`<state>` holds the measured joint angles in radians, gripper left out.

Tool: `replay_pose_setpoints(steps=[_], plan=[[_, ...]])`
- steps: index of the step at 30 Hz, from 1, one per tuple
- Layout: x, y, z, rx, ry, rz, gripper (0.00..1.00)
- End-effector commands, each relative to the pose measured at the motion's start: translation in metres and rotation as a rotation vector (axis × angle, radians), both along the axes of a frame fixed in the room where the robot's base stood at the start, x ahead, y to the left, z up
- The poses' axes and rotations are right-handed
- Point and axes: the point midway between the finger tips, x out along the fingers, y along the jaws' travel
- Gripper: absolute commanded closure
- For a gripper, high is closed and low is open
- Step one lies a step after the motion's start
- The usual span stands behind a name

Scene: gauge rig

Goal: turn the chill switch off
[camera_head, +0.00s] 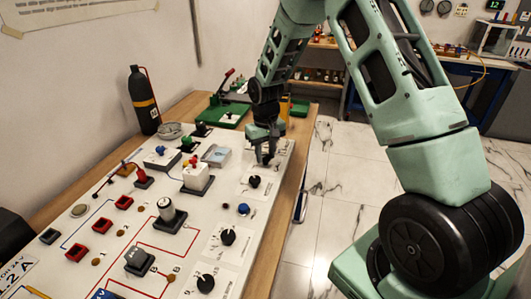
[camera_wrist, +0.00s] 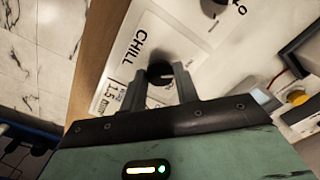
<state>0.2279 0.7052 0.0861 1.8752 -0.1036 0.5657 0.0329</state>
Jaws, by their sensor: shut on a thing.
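The chill switch is a black round knob (camera_wrist: 160,71) on a white panel, beside the printed word CHILL in the wrist view. My gripper (camera_wrist: 161,80) has one finger on each side of the knob and is shut on it. The way the knob points cannot be made out between the fingers. In the head view my gripper (camera_head: 265,157) reaches down to the far right part of the panel, and its fingers hide the chill knob there.
The white panel (camera_head: 205,245) lies on a wooden bench. A black knob (camera_head: 254,182) sits just nearer than my gripper, then a blue button (camera_head: 242,209) and more dials. A white block with a red top (camera_head: 197,178) stands to the left. The tiled floor right of the bench is clear.

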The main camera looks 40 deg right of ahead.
Motion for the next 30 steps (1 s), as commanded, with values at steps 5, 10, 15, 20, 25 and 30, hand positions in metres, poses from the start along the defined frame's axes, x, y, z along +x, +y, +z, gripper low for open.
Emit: replay_pose_setpoints(steps=[5, 10, 15, 20, 25, 30], plan=[[0.001, 0.000, 0.001, -0.001, -0.004, 0.001, 0.53], [0.001, 0.000, 0.001, -0.001, -0.002, 0.000, 0.48], [0.001, 0.000, 0.002, -0.001, -0.002, 0.000, 0.48], [0.001, 0.000, 0.018, -0.002, -0.005, 0.000, 0.48], [0.002, 0.000, 0.053, -0.002, -0.008, 0.000, 0.48], [0.001, 0.000, 0.094, -0.002, -0.009, 0.000, 0.48]])
